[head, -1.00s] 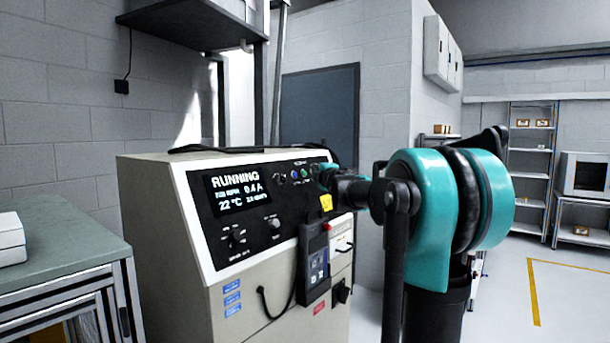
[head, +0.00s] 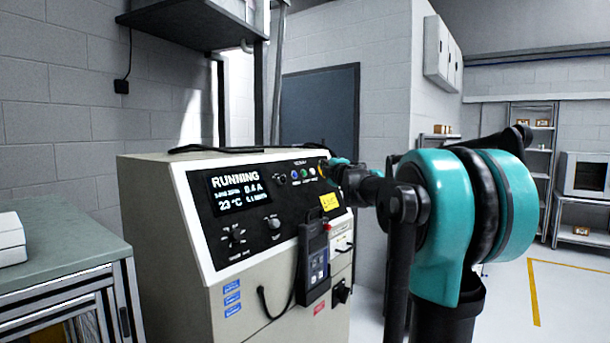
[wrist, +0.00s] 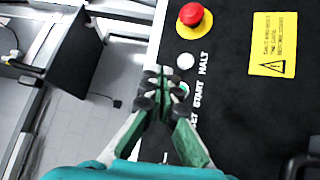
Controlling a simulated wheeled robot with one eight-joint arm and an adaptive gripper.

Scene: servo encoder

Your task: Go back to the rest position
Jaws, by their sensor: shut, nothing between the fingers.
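My gripper (wrist: 160,90) is shut and empty in the wrist view. Its fingertips are over the edge of the black control panel (wrist: 240,110), close to the START and HALT buttons; I cannot tell whether they touch it. In the head view my gripper (head: 338,168) is small and partly hidden by my arm, at the right end of the panel. The control cabinet (head: 160,220) stands in the middle, and its display (head: 238,192) reads RUNNING, 0.4 A and 23 °C.
A red emergency button (wrist: 194,18) and a yellow warning label (wrist: 273,44) are on the panel. A handheld pendant (head: 313,262) hangs on the cabinet front. A green-topped bench (head: 65,245) stands at the left. Open floor (head: 575,290) lies at the right.

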